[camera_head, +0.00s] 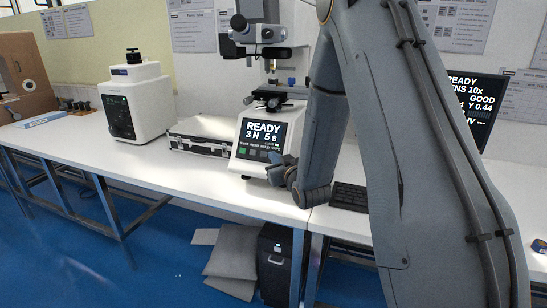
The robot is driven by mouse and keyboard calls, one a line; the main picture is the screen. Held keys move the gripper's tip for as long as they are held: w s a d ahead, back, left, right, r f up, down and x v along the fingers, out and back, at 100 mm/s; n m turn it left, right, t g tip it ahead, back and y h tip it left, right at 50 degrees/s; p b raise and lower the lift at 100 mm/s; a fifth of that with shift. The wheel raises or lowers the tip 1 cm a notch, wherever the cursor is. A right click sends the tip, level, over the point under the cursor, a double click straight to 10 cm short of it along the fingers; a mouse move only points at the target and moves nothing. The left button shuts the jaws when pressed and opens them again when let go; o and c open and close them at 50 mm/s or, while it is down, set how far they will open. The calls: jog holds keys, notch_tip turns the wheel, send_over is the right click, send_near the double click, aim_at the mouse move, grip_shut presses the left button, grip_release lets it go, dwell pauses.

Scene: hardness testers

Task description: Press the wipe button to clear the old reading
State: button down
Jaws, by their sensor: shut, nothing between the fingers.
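The tester's front panel (262,137) stands tilted on the bench, its screen reading "READY 3 N 5 s". A row of small labelled buttons lies below the screen, with a green one (242,151) at the left. The labels are too small to read surely; the last one at the right seems to be the wipe label. My gripper (277,164) is shut and empty, close in front of the panel's lower right corner. It hides the right end of the button row, so the wipe button itself is not clearly seen. I cannot tell whether the fingertips touch it.
The microscope-like tester head (268,40) rises above the panel. A silver case (200,135) and a white machine (134,103) stand to the left. A keyboard (350,197) and a dark monitor (470,105) are at the right, partly behind my arm.

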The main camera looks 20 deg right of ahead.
jog(key=shift+s+a+r, duration=0.1)
jog(key=shift+s, duration=0.05)
jog(key=shift+s+a+r+p, duration=0.25)
jog(key=shift+s+r+p, duration=0.05)
jog(key=shift+s, duration=0.1)
jog(key=shift+a, duration=0.1)
jog(key=s+a+r+p, duration=0.2)
jog(key=s, duration=0.1)
jog(key=shift+s+a+r, duration=0.2)
jog(key=shift+r, duration=0.05)
dwell(0.4)
dwell(0.4)
jog(key=s+f+m+g, duration=0.1)
jog(key=s+g, duration=0.7)
jog(key=s, duration=0.8)
jog(key=s+f+m+g+h, duration=0.1)
jog(key=s+f+g, duration=0.3)
jog(key=s, duration=1.3)
jog(key=g, duration=0.4)
jog(key=shift+s+f, duration=0.15)
jog(key=shift+f, duration=0.1)
